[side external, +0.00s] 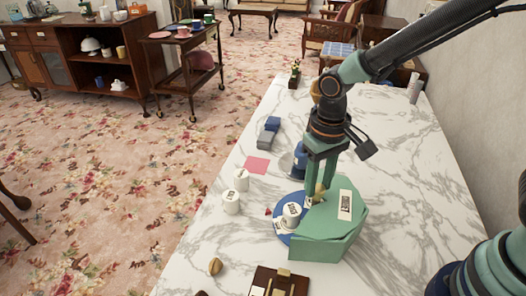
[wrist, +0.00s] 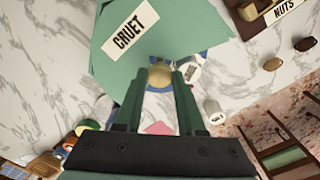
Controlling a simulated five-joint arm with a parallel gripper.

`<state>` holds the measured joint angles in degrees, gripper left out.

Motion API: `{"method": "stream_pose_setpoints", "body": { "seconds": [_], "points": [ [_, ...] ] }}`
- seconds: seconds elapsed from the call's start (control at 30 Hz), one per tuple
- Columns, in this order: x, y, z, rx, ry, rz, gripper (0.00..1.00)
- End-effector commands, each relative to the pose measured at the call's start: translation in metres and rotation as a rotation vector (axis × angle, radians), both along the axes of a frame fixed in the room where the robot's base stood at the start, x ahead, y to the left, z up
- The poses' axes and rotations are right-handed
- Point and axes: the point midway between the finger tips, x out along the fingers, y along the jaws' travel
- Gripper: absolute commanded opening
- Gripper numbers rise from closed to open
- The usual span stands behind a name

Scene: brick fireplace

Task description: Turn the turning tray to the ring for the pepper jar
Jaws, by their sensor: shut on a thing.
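The turning tray (side external: 283,240) is a blue disc on the marble table, largely hidden under a green angular cover (side external: 325,228) labelled CRUET, which also shows in the wrist view (wrist: 150,62). A white jar (side external: 291,211) with dark lettering stands at the tray's open left side; it also shows in the wrist view (wrist: 192,71). I cannot tell whether it is the pepper jar. My gripper (side external: 317,194) points down at the cover's edge. It is shut on a pale brass knob (wrist: 160,75) between its fingertips. The rings are mostly hidden.
Two white jars (side external: 241,179) (side external: 231,203) stand left of the tray. A pink square (side external: 256,165) and a blue-grey block (side external: 268,134) lie farther back. A brown NUTS box (side external: 278,284) and a nut (side external: 215,266) are near the front.

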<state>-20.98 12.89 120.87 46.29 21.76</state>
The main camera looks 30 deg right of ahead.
Motion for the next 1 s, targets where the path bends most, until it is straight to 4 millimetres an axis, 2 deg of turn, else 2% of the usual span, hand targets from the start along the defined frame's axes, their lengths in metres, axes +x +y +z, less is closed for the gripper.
{"method": "stream_pose_setpoints", "body": {
  "seconds": [1.0],
  "points": [
    [0.0012, -0.0001, 0.0014, 0.0, -0.004, 0.507, 0.0]
  ]
}}
